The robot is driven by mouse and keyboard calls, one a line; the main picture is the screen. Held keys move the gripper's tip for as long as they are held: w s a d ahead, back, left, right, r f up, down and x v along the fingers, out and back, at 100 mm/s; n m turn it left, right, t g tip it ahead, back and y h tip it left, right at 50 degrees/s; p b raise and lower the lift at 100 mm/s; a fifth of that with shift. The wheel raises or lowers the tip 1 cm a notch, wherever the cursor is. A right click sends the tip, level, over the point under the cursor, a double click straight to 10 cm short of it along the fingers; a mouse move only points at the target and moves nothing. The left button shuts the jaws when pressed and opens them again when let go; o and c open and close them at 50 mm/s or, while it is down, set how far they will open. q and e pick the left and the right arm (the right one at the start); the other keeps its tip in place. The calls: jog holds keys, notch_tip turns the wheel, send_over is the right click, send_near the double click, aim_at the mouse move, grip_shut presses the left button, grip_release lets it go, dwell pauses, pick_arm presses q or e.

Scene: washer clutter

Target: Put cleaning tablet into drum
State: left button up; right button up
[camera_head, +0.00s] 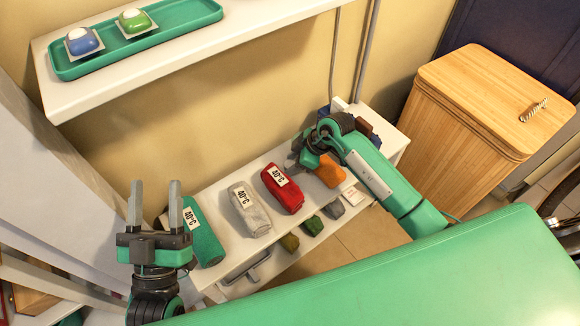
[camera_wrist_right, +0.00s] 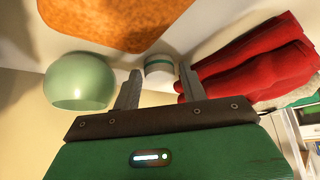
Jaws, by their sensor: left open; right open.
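My right gripper (camera_head: 300,158) is low over the white bench, beside the orange cloth. In the right wrist view this gripper (camera_wrist_right: 158,72) is open, and a small white round piece with a green band (camera_wrist_right: 160,66) shows between its fingertips. It may be the cleaning tablet; I cannot tell whether the fingers touch it. In the head view it is hidden by the gripper. My left gripper (camera_head: 154,205) is open and empty, fingers up, at the left near the green rolled cloth. No drum is in view.
The bench holds green (camera_head: 205,235), grey (camera_head: 249,209), red (camera_head: 283,188) and orange (camera_head: 329,171) cloths. A pale green bowl (camera_wrist_right: 80,82) is near my right gripper. The shelf above bears a green tray (camera_head: 180,22) with blue and green pods. A wooden hamper (camera_head: 450,120) stands right.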

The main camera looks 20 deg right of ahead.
jog(key=c, duration=0.7)
jog(key=shift+c, duration=0.2)
